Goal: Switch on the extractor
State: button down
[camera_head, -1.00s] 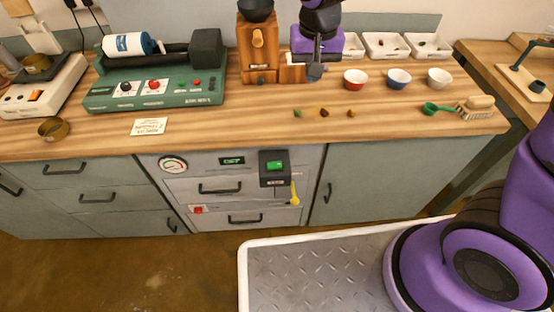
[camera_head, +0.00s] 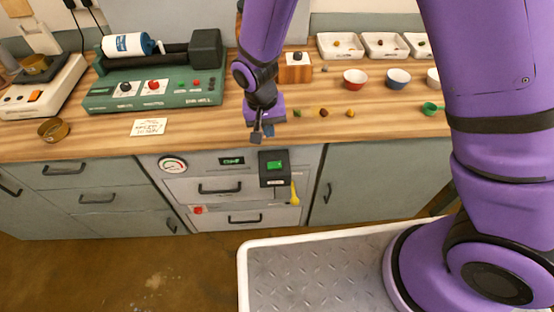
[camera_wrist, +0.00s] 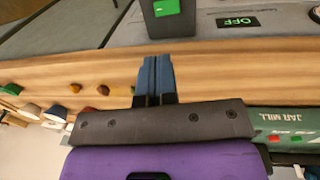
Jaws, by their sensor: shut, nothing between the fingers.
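The grey front panel of the extractor (camera_head: 205,176) is set in the cabinet below the worktop, with a round gauge (camera_head: 172,165) and a small lit display (camera_head: 232,161). The display reads OFF in the wrist view (camera_wrist: 238,21). A black switch box (camera_head: 273,181) with a green button (camera_head: 274,166) sticks out at the panel's right; the button also shows in the wrist view (camera_wrist: 166,8). My gripper (camera_head: 257,135) is shut and empty, above the worktop's front edge, up and slightly left of the box. Its blue fingertips (camera_wrist: 156,60) point towards the box, apart from it.
A yellow tag (camera_head: 294,193) hangs beside the box, and a red button (camera_head: 198,210) sits low on the panel. A green jar mill (camera_head: 155,92) and a paper note (camera_head: 149,126) are left of my gripper. Small pigment lumps (camera_head: 324,113) and bowls (camera_head: 355,78) lie right.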

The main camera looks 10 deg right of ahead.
aim_at(274, 165)
jog(key=shift+f, duration=0.1)
jog(key=f, duration=0.4)
jog(key=d+f, duration=0.1)
jog(key=f, duration=0.4)
jog(key=d+f, duration=0.1)
jog(key=f, duration=0.3)
jog(key=shift+f, duration=0.35)
jog(key=shift+s+d+f, duration=0.1)
jog(key=shift+f, duration=0.05)
jog(key=shift+a, duration=0.85)
jog(key=shift+r, duration=0.2)
notch_tip(274, 165, up, 14)
jog(key=a, duration=0.2)
